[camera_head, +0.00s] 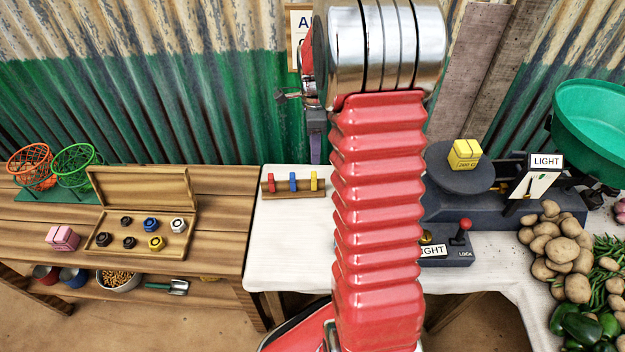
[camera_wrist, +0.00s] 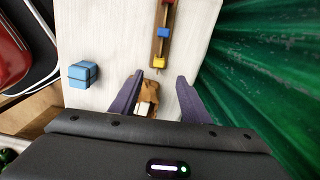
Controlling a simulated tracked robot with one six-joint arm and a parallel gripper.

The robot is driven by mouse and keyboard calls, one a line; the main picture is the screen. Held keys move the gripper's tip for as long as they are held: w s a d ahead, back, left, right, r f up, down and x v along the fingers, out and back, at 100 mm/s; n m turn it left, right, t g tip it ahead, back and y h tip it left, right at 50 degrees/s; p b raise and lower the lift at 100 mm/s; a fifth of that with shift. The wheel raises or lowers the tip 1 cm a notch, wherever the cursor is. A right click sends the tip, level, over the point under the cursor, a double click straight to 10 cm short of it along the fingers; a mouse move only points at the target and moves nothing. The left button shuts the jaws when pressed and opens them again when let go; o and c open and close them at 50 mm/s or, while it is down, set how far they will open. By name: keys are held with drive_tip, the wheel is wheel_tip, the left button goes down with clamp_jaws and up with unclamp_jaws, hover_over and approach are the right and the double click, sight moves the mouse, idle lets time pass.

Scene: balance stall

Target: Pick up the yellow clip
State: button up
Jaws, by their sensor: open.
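The yellow clip (camera_head: 314,181) stands on a small wooden rail (camera_head: 293,194) on the white cloth, at the right end of a row with a blue clip (camera_head: 293,182) and a red clip (camera_head: 271,182). In the wrist view the yellow clip (camera_wrist: 159,62) is at the near end of the rail, just beyond my fingertips. My gripper (camera_wrist: 160,78) is open, with nothing held between its purple fingers. In the head view my gripper (camera_head: 316,148) is partly hidden behind my arm, above and behind the rail.
A blue block (camera_wrist: 83,75) and a brown object with a white patch (camera_wrist: 149,100) lie on the cloth. A scale bearing a yellow weight (camera_head: 465,153) and potatoes (camera_head: 557,250) are right. The corrugated wall (camera_wrist: 260,80) is close. Cloth left of the rail is clear.

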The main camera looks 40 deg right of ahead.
sight(315, 173)
wheel_tip(315, 173, down, 8)
drive_tip(key=shift+f, duration=0.25)
drive_tip(key=shift+f, duration=0.1)
idle(0.4)
drive_tip(key=shift+s+f, duration=0.1)
drive_tip(key=shift+f, duration=2.4)
drive_tip(key=shift+c, duration=0.4)
clamp_jaws()
drive_tip(key=shift+r, duration=0.1)
wheel_tip(315, 173, up, 10)
drive_tip(key=shift+f, duration=0.1)
